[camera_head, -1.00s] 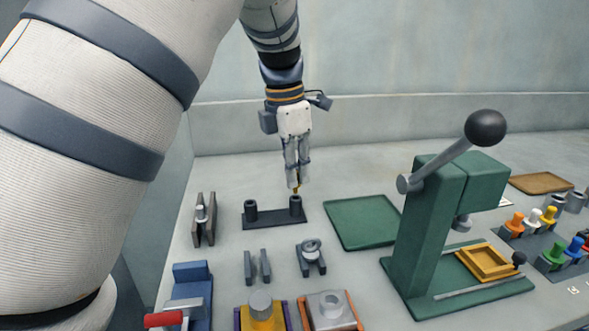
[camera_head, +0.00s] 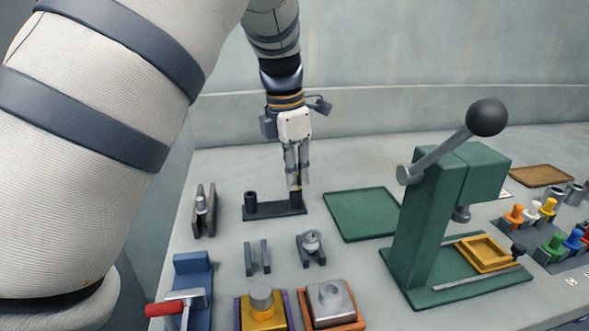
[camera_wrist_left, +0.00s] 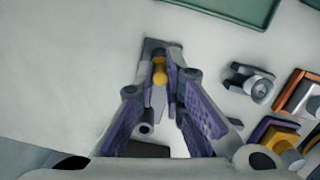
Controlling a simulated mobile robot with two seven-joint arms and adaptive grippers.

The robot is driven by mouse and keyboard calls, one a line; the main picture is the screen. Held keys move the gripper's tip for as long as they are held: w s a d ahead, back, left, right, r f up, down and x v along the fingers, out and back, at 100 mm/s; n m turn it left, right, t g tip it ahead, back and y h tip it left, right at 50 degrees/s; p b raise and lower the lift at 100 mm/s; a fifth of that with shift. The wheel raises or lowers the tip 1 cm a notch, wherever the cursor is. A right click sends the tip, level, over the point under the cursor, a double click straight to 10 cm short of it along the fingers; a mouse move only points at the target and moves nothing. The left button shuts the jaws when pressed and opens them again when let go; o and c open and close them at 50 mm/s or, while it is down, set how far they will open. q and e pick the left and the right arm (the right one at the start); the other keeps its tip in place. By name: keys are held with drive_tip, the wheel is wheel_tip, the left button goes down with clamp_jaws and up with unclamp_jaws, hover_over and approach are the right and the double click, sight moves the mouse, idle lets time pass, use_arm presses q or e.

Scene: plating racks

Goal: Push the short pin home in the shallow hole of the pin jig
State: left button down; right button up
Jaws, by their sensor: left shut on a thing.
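The pin jig (camera_head: 262,210) is a dark bar with two upright hollow posts. Its left post (camera_head: 250,200) stands open. My left gripper (camera_head: 298,182) points down at the top of the right post (camera_head: 295,202). It is shut on a small gold pin, the short pin (camera_wrist_left: 160,76), which shows between the fingertips in the left wrist view. The pin's lower end meets the right post; how deep it sits I cannot tell. In the left wrist view the other post (camera_wrist_left: 145,129) shows its open mouth between the fingers. My right gripper is not in view.
A green tray (camera_head: 362,214) lies right of the jig, with a green lever press (camera_head: 425,225) beyond it. Grey holders (camera_head: 204,212) stand to the left. Small brackets (camera_head: 257,258) and blocks (camera_head: 331,305) stand in front. The table behind the jig is clear.

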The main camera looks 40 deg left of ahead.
use_arm(q)
drive_tip(key=shift+f, duration=0.15)
drive_tip(key=c, duration=1.6)
unclamp_jaws()
wheel_tip(320, 180, up, 12)
drive_tip(key=s, duration=0.1)
drive_tip(key=shift+s+a, duration=0.25)
